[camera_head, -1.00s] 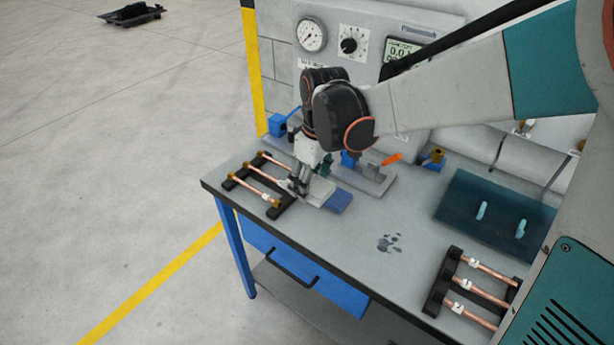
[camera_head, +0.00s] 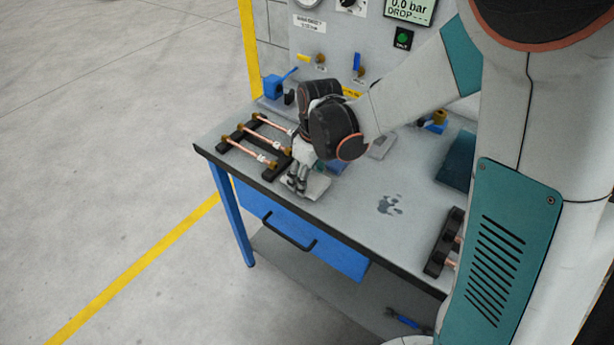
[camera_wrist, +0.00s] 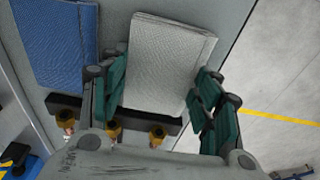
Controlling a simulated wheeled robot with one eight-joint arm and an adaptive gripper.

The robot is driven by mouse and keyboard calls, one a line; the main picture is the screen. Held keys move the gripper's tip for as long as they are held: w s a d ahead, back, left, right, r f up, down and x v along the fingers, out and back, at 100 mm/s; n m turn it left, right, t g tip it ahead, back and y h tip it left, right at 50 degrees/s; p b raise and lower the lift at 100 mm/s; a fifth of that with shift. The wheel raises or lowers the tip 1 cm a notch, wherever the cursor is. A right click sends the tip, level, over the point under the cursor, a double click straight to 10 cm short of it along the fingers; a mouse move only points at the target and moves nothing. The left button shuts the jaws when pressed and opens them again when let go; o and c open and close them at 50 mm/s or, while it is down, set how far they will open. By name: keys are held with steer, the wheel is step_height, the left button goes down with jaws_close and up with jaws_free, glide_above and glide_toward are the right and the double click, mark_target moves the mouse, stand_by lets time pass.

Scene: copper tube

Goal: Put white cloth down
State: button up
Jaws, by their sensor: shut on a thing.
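The white cloth (camera_wrist: 168,62) is a folded, textured rectangle between the two fingers of my gripper (camera_wrist: 162,80) in the wrist view. My gripper is shut on it. In the head view my gripper (camera_head: 297,186) points down at the bench's front left part, and the white cloth (camera_head: 318,187) shows low beside the fingertips, close to the front edge. I cannot tell whether the cloth touches the bench.
A black rack (camera_head: 277,165) with copper tubes stands just left of my gripper. Another rack (camera_head: 437,250) stands at the right, partly behind my arm. The grey bench (camera_head: 350,215) is clear around a dark stain (camera_head: 389,204). A gauge panel (camera_head: 345,35) rises behind.

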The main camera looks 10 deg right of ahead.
steer(key=shift+f+b, duration=0.4)
steer(key=shift+s+f, duration=0.1)
steer(key=shift+f, duration=0.05)
steer(key=o, duration=1.2)
steer(key=shift+f, duration=0.1)
steer(key=shift+r, duration=0.2)
